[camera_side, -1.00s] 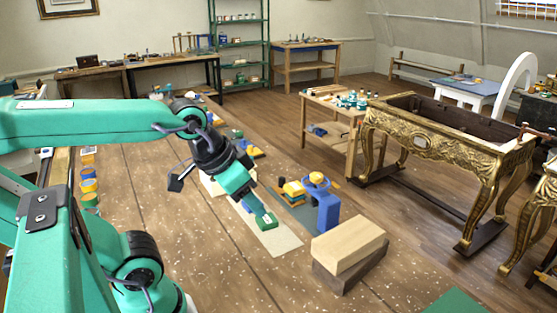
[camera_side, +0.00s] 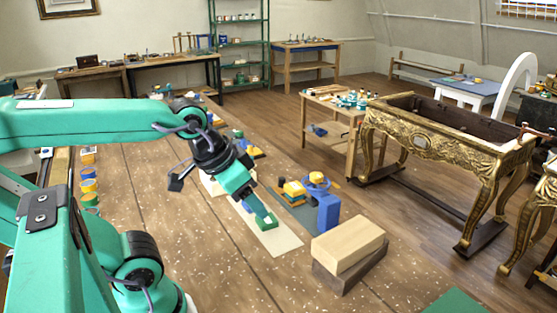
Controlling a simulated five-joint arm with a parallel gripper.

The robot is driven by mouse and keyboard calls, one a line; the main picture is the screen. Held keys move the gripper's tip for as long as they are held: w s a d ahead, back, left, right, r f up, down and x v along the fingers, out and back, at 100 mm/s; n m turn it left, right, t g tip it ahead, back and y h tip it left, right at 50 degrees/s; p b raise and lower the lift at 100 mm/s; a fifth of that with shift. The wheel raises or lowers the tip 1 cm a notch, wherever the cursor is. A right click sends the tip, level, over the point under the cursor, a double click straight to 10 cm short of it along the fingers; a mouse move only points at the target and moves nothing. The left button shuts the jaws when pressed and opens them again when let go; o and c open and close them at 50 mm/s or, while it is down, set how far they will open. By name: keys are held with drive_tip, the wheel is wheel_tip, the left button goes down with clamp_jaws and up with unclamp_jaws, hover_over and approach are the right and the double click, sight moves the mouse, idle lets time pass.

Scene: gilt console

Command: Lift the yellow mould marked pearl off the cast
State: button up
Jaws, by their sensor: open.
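My gripper (camera_side: 262,214) is open and points down at a small green block (camera_side: 267,224) on a pale mat (camera_side: 283,243). Its fingertips are at the block and partly cover it; I cannot tell whether they touch it. A yellow piece (camera_side: 293,188) with dark and blue parts sits on a dark blue-grey mat to the right of my gripper. Another yellow piece (camera_side: 316,178) rests on top of a blue stand (camera_side: 327,211). No pearl mark is readable on either, and I cannot tell which is the mould or where the cast is.
A light wooden block (camera_side: 348,243) lies on a darker block (camera_side: 345,277) at the front right. More small coloured pieces (camera_side: 251,150) lie farther back on the bench. Several coloured pots (camera_side: 89,186) line the left edge. The bench front is mostly clear.

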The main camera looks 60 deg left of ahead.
drive_tip(key=o, duration=0.4)
drive_tip(key=shift+c, duration=0.2)
drive_tip(key=shift+r, duration=0.1)
